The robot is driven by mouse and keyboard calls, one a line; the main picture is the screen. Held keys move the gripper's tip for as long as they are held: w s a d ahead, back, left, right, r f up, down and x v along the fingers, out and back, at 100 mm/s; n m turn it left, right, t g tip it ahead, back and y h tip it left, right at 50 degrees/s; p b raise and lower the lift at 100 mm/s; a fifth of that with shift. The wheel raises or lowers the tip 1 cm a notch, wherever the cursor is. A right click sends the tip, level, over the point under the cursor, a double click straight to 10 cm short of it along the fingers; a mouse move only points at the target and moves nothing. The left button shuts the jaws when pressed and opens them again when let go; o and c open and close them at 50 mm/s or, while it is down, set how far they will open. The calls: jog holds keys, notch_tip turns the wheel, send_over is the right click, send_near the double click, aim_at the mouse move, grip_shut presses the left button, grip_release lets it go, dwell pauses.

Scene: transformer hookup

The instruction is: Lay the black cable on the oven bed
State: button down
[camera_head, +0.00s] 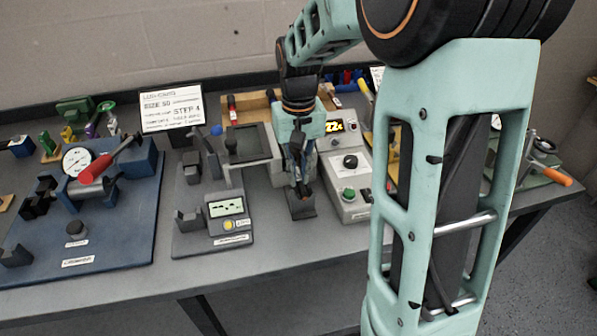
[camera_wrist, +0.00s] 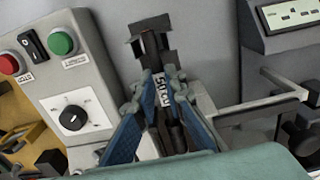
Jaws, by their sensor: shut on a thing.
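My gripper (camera_head: 302,186) points down over the middle of the bench, close above a small black block (camera_head: 301,209) on the table. In the wrist view my gripper (camera_wrist: 153,88) has its blue fingers shut on a dark, narrow piece with a white printed tag (camera_wrist: 160,88), seemingly the black cable; the fingers hide most of it. A grey box (camera_head: 345,180) with a lit yellow display, a dial and a green button stands just right of the gripper; it also shows in the wrist view (camera_wrist: 75,85). I cannot tell which surface is the oven bed.
Left of the gripper is a dark grey fixture (camera_head: 205,240) with a small screen and upright posts. Farther left is a blue base plate (camera_head: 105,245) with a gauge and a red-handled lever. A written card (camera_head: 172,108) stands behind. The front bench strip (camera_head: 285,245) is clear.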

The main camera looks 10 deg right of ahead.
jog(key=c, duration=1.9)
grip_release()
jog(key=shift+r, duration=0.1)
jog(key=shift+r+p, duration=2.85)
jog(key=shift+r, duration=0.6)
